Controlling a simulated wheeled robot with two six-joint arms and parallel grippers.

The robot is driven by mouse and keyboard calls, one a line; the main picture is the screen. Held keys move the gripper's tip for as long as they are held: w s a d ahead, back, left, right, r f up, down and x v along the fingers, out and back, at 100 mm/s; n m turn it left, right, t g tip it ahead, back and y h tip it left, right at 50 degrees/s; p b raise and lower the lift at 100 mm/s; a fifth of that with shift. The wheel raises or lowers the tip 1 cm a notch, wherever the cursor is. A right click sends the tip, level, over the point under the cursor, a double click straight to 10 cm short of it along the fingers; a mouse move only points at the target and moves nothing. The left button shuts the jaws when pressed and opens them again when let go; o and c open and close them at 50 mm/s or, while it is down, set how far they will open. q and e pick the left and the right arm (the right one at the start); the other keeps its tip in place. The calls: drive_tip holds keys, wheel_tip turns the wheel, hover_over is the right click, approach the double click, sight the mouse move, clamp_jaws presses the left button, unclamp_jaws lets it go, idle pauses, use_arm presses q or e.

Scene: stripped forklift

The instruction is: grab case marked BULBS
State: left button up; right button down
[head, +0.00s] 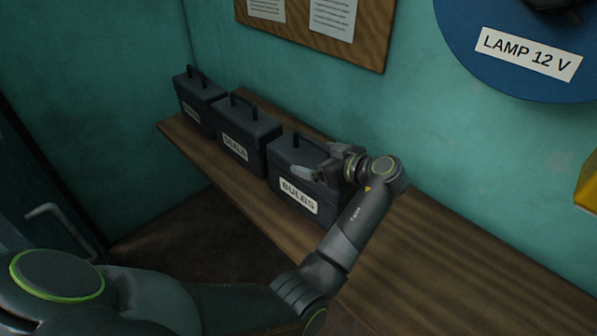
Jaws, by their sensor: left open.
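The case marked BULBS (282,167) is a dark box with a top handle and a white label, standing upright on the wooden shelf (450,262). It is the nearest in a row of similar cases. My left gripper (318,172) is at the right part of this case, over its top and front edge. It is open, and its fingers point left toward the case. My gripper and arm hide the right end of the case. I cannot tell whether the fingers touch the case or its handle. My right gripper is not in view.
Two more dark cases stand farther left on the shelf, a middle one (247,132) with a hard-to-read label and a far one (199,101). A teal wall backs the shelf. A blue disc labelled LAMP 12 V (500,75) hangs at upper right. The shelf's right part is clear.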

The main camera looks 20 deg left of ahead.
use_arm(q)
drive_tip(key=shift+w+a+f, duration=0.1)
drive_tip(key=shift+a+f, duration=0.05)
drive_tip(key=shift+a, duration=0.1)
drive_tip(key=shift+d+r, duration=0.2)
drive_tip(key=shift+d, duration=0.35)
drive_tip(key=shift+c, duration=2.8)
drive_tip(key=shift+a, duration=0.15)
drive_tip(key=c, duration=1.2)
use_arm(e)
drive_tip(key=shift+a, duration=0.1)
